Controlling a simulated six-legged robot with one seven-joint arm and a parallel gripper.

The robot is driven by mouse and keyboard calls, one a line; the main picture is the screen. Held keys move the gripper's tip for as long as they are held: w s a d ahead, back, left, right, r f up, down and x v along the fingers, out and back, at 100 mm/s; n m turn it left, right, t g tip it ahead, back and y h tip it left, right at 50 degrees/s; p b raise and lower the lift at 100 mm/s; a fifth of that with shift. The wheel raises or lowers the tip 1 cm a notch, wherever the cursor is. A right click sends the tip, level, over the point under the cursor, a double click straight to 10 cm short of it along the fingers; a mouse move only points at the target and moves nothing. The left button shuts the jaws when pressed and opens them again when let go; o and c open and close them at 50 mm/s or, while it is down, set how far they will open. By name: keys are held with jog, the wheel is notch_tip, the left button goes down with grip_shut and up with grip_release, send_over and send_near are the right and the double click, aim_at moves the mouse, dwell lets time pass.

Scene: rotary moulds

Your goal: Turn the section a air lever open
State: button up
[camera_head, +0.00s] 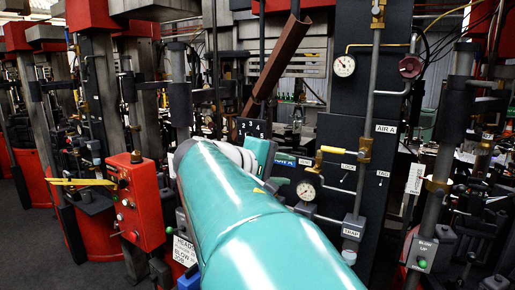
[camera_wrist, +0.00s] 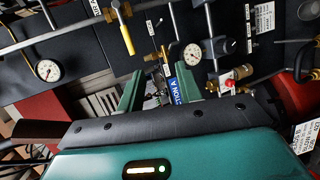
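The section A air lever (camera_head: 333,150) is a yellow handle on a brass valve (camera_head: 364,151) beside the "AIR A" label (camera_head: 386,129). It points left, across the vertical grey pipe. In the wrist view, the same yellow lever (camera_wrist: 127,40) points down from its brass valve (camera_wrist: 116,12), near the top. My gripper (camera_wrist: 158,86) has two green fingers standing wide apart, with nothing held between them. The lever is above and left of the fingertips there, apart from them. In the head view my teal arm reaches toward the panel, and the fingertips are not clearly visible.
A gauge (camera_head: 344,65) sits above the lever and another gauge (camera_head: 308,190) below it. A slanted rusty chute (camera_head: 283,55) hangs up and left. A red control box (camera_head: 136,200) stands at left. A blue label (camera_wrist: 177,90) shows by the right finger.

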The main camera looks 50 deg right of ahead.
aim_at(330, 150)
jog(key=shift+m+g+h, duration=0.3)
jog(key=shift+g+h, duration=0.5)
jog(key=r+x, duration=0.1)
jog(key=x, duration=0.4)
jog(key=r+x, duration=0.1)
jog(key=x, duration=0.5)
jog(key=r+x, duration=0.2)
jog(key=x, duration=0.3)
jog(key=shift+s+d+f, duration=0.1)
jog(key=shift+d, duration=0.4)
grip_shut()
